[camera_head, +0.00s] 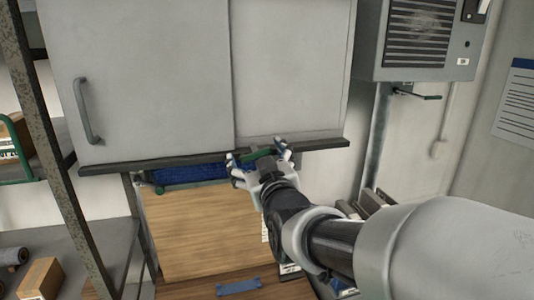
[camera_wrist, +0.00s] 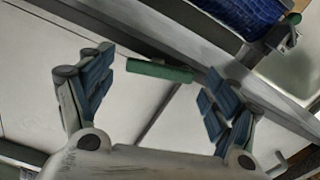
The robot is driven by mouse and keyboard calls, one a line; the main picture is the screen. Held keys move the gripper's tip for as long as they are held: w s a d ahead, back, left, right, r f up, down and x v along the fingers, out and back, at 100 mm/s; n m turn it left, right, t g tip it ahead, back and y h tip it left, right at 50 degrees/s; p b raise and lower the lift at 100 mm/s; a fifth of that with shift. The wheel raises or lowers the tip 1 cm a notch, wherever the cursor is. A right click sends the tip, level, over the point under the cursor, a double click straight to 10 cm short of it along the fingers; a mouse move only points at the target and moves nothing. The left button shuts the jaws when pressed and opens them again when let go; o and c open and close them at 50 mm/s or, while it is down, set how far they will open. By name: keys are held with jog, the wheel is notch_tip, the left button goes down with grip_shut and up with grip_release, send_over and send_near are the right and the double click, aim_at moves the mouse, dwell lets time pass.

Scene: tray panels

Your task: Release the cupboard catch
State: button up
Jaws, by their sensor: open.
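The grey cupboard (camera_head: 150,70) has two door panels, and a bar handle (camera_head: 87,110) is on the left one. A short green bar (camera_wrist: 160,70), which looks like the catch, sits by the cupboard's dark lower edge (camera_head: 200,158). It also shows in the head view (camera_head: 263,154). My gripper (camera_wrist: 153,78) is open. Its blue-padded fingers stand on either side of the green bar, with a gap at each end in the wrist view. I cannot tell how far the bar lies in depth between the fingers. The bar's mount is not clear.
A blue textured item (camera_head: 190,174) is under the cupboard, above a wooden panel (camera_head: 205,230). A rack post (camera_head: 60,150) stands at left.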

jog(key=shift+w, duration=0.25)
jog(key=shift+c, duration=0.3)
jog(key=c, duration=1)
jog(key=f+m+b, duration=0.1)
jog(key=m+b, duration=0.1)
jog(key=b, duration=0.2)
jog(key=shift+m+b, duration=0.6)
jog(key=shift+b, duration=0.05)
jog(key=shift+r, duration=0.1)
jog(key=o, duration=1.1)
jog(key=shift+c, duration=0.2)
